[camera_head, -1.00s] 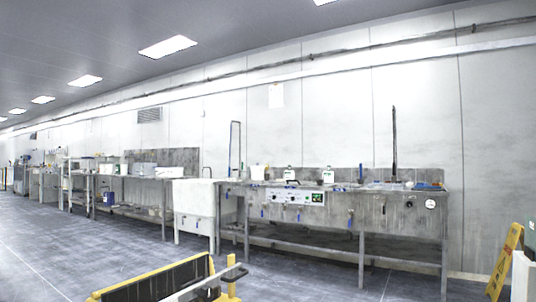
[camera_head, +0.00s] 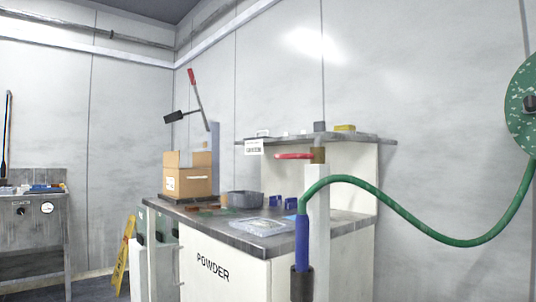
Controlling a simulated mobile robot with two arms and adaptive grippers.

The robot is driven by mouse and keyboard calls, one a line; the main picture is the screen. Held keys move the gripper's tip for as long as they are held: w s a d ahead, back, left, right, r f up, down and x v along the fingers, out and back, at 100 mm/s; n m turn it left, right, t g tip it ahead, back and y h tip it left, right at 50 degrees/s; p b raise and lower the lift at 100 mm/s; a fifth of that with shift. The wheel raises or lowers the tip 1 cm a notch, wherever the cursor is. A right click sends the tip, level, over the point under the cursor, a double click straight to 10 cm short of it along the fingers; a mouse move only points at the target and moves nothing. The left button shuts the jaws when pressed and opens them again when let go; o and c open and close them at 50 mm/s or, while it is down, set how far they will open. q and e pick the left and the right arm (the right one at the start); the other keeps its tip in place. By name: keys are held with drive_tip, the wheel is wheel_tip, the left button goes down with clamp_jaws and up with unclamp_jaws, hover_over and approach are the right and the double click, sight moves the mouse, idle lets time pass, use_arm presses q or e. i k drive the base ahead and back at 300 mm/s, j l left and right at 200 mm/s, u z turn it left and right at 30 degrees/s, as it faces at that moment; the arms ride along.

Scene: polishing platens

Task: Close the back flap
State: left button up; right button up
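An open cardboard box (camera_head: 187,183) stands on the left end of the dark worktop of a cabinet marked POWDER. Brown panels stand up at the top of the box, on its left and on its right, with a gap between them. I cannot tell which of these is the back flap. The inside of the box is hidden from this low angle. Neither of my grippers is in view.
The worktop (camera_head: 262,240) also holds a grey tub (camera_head: 245,199), a clear tray (camera_head: 262,226) and small blue items (camera_head: 289,203). A lever press with a red handle (camera_head: 191,76) rises behind the box. A green hose (camera_head: 400,207) hangs at right. A yellow sign (camera_head: 124,257) stands left.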

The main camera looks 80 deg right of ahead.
sight(203, 159)
drive_tip(key=z, duration=0.45)
drive_tip(key=i+l+z, duration=0.1)
drive_tip(key=z, duration=0.8)
drive_tip(key=i+z, duration=0.1)
drive_tip(key=z, duration=0.85)
drive_tip(key=i, duration=0.05)
